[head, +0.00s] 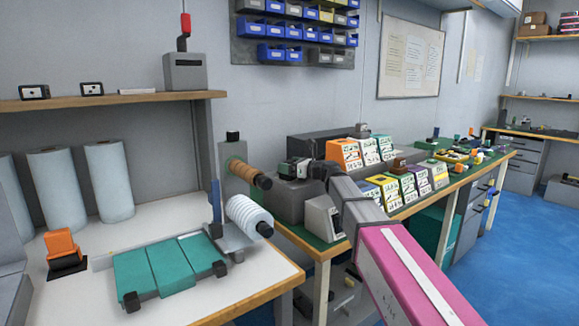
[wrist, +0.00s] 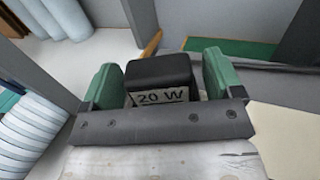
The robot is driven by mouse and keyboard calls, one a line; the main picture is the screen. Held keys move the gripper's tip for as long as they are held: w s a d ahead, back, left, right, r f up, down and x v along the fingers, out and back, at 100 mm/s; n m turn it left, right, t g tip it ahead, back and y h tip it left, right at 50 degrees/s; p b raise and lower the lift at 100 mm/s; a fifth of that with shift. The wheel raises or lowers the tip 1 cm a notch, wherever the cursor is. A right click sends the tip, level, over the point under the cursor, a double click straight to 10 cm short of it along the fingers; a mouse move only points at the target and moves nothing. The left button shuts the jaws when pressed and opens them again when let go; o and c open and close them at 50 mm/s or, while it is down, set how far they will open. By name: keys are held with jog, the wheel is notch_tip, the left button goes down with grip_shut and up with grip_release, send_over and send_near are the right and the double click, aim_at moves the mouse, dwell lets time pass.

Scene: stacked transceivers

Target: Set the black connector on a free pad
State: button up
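The black connector (wrist: 160,70) is a block with a black top and a pale face marked "20 W". In the wrist view it sits between the two green fingers of my gripper (wrist: 162,80), with one finger against each side. In the head view my gripper (head: 299,168) is at the middle, in the air in front of the bench with the machines; the connector is too small there to make out clearly. An orange connector (head: 60,243) stands on a black pad (head: 68,272) on the white table at left. I cannot make out a clearly free pad.
The white table (head: 235,290) holds teal flat packs (head: 135,275), a white coil (head: 247,215) and pale rolls (head: 108,180). A shelf (head: 110,100) hangs above it. Several label-fronted bins (head: 345,155) and small parts crowd the green-topped bench at right.

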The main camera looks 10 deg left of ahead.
jog(key=shift+r, duration=0.15)
jog(key=v, duration=1.2)
